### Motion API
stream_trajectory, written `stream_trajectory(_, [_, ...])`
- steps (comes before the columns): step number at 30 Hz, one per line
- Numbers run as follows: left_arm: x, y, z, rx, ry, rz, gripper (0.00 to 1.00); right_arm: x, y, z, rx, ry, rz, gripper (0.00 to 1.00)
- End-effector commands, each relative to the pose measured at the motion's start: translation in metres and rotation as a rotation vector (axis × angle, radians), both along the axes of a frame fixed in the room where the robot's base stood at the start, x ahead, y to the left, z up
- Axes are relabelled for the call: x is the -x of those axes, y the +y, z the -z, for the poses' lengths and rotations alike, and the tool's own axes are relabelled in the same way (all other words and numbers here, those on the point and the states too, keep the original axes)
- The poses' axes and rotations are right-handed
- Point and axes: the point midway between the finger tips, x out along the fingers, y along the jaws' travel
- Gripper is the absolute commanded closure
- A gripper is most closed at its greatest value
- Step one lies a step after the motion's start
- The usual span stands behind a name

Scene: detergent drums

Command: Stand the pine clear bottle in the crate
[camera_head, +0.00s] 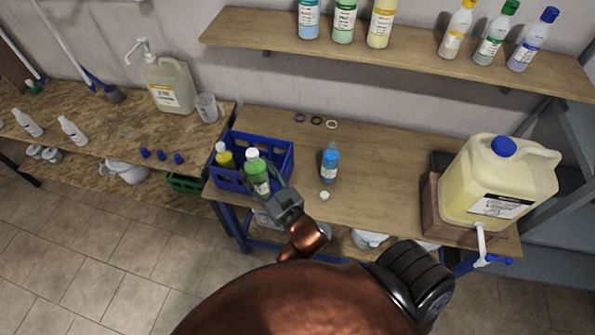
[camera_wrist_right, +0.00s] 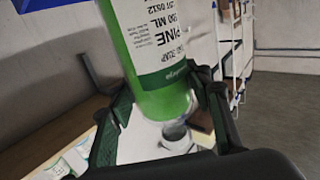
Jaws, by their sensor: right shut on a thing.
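The pine clear bottle (camera_head: 258,176) is green with a white cap and a white label. In the head view it looks roughly upright over the front right part of the blue crate (camera_head: 225,180). My right gripper (camera_head: 273,183) is shut on it from the front right. In the right wrist view the bottle (camera_wrist_right: 148,50) fills the middle, its PINE label readable and its base showing between the fingers (camera_wrist_right: 165,95). I cannot tell how far its base is above the crate floor. My left gripper is out of view.
A yellow bottle (camera_head: 225,157) stands in the crate's left part. A blue bottle (camera_head: 330,165) stands on the table to the right, with a small white cap (camera_head: 324,195) near it. A large yellow drum (camera_head: 500,180) stands farther right. A shelf (camera_head: 400,50) with several bottles hangs above.

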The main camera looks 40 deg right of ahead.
Motion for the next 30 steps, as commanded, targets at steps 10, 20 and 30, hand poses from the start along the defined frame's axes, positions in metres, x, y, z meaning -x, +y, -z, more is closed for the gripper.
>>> stream_trajectory(10, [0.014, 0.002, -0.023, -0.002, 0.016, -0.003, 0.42, -0.094, -0.103, -0.057, 0.017, -0.009, 0.083, 1.00])
stream_trajectory(20, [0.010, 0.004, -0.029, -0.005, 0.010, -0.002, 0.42, -0.127, -0.151, -0.081, -0.014, -0.011, 0.119, 1.00])
stream_trajectory(30, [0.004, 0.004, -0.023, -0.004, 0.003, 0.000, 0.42, -0.126, -0.152, -0.002, -0.015, -0.006, 0.121, 1.00])
